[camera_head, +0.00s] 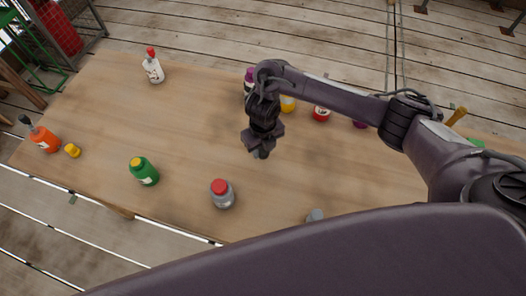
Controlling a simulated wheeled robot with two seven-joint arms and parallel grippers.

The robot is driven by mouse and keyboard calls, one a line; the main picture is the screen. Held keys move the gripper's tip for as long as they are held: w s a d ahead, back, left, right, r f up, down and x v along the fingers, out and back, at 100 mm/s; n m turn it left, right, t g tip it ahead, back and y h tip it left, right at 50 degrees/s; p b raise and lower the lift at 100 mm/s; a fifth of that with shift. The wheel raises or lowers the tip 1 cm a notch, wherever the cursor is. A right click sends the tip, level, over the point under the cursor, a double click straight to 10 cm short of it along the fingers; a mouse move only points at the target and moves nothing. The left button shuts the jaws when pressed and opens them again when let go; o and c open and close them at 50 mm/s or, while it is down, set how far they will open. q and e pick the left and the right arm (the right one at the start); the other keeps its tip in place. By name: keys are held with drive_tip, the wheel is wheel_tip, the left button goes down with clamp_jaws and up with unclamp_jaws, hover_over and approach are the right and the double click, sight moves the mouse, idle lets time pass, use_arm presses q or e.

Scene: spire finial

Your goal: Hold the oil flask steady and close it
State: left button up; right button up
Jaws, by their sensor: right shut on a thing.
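My right gripper (261,146) is above the middle of the table, pointing down. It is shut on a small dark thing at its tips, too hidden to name. I cannot tell which bottle is the oil flask. An orange bottle (45,140) with a dark top stands at the far left, with a small yellow cap-like piece (72,150) beside it. A grey bottle with a red cap (222,195) stands at the front, below and left of the gripper. A small grey thing (315,215) is partly hidden by my body at the front. My left gripper is not in view.
A green bottle (144,172) and a clear red-capped bottle (153,68) stand on the wooden table (190,120). Purple (249,78), yellow (287,104) and red (321,113) containers stand behind the right arm.

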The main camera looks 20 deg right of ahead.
sight(263, 150)
drive_tip(key=r+p, duration=0.1)
drive_tip(key=r, duration=0.2)
drive_tip(key=r+p, duration=0.1)
drive_tip(key=r, duration=0.2)
drive_tip(key=shift+w+d+r, duration=0.1)
drive_tip(key=shift+w+r, duration=0.1)
drive_tip(key=shift+r, duration=0.15)
wheel_tip(263, 150, up, 10)
drive_tip(key=p, duration=0.1)
drive_tip(key=shift+s+p, duration=0.2)
drive_tip(key=shift+p, duration=0.15)
drive_tip(key=shift+f, duration=0.1)
